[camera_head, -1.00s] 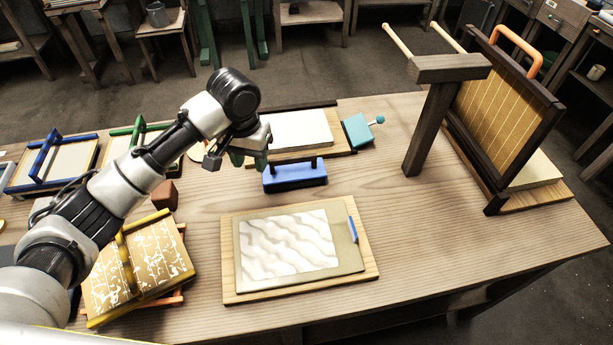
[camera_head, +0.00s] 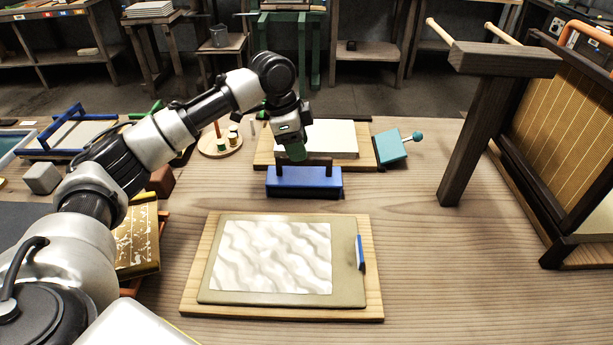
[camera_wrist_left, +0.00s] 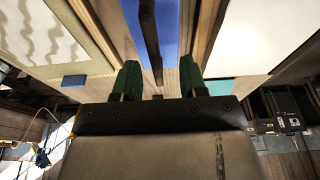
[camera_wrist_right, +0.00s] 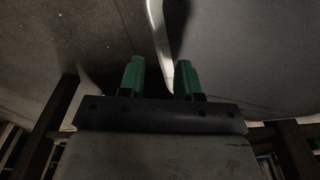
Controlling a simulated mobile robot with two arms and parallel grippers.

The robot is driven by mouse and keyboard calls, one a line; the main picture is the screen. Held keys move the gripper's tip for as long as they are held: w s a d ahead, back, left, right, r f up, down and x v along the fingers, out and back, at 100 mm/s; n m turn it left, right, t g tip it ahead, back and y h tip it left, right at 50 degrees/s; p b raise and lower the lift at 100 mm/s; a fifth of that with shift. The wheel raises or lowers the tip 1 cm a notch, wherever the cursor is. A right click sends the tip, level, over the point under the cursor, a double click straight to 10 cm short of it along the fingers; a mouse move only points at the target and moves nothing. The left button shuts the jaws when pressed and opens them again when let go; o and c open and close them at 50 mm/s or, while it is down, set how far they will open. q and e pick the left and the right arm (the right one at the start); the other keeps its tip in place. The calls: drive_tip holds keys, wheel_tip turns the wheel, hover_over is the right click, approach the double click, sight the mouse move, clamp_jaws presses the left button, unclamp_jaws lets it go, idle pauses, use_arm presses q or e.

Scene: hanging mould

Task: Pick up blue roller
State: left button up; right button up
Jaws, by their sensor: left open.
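The blue roller (camera_head: 304,182) is a long blue block with a dark handle bar on top, standing on the wooden table behind the white wavy sheet. My left gripper (camera_head: 294,150) is just above its handle, pointing down. In the left wrist view the green fingers of my left gripper (camera_wrist_left: 160,80) are apart, with the dark handle (camera_wrist_left: 149,40) and the blue body (camera_wrist_left: 167,30) showing between and beyond them. I cannot tell whether the fingers touch the handle. My right gripper (camera_wrist_right: 160,78) shows only in its own wrist view, fingers apart and nothing between them.
A board with a white wavy sheet (camera_head: 270,255) lies in front of the roller. A white stack (camera_head: 330,138) lies behind it, with a teal block (camera_head: 391,148) beside it. A dark frame stand (camera_head: 465,130) rises at the right. The table between is clear.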

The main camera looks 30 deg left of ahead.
sight(306, 165)
use_arm(q)
drive_tip(key=x, duration=0.5)
drive_tip(key=shift+s+d+f+b, duration=0.15)
drive_tip(key=shift+d+f+b, duration=0.1)
drive_tip(key=shift+d+b, duration=0.1)
use_arm(e)
drive_tip(key=shift+w+r, duration=0.2)
drive_tip(key=shift+w, duration=0.45)
drive_tip(key=shift+w+r, duration=0.15)
drive_tip(key=shift+w, duration=0.45)
drive_tip(key=shift+s+d+f, duration=0.1)
drive_tip(key=shift+s, duration=0.25)
drive_tip(key=shift+s+f, duration=0.1)
drive_tip(key=shift+s, duration=0.15)
use_arm(q)
drive_tip(key=shift+p, duration=0.3)
use_arm(e)
drive_tip(key=shift+s, duration=0.3)
use_arm(q)
drive_tip(key=shift+f, duration=0.1)
use_arm(e)
drive_tip(key=shift+s+f, duration=0.15)
drive_tip(key=shift+s, duration=0.2)
use_arm(q)
drive_tip(key=shift+c, duration=0.3)
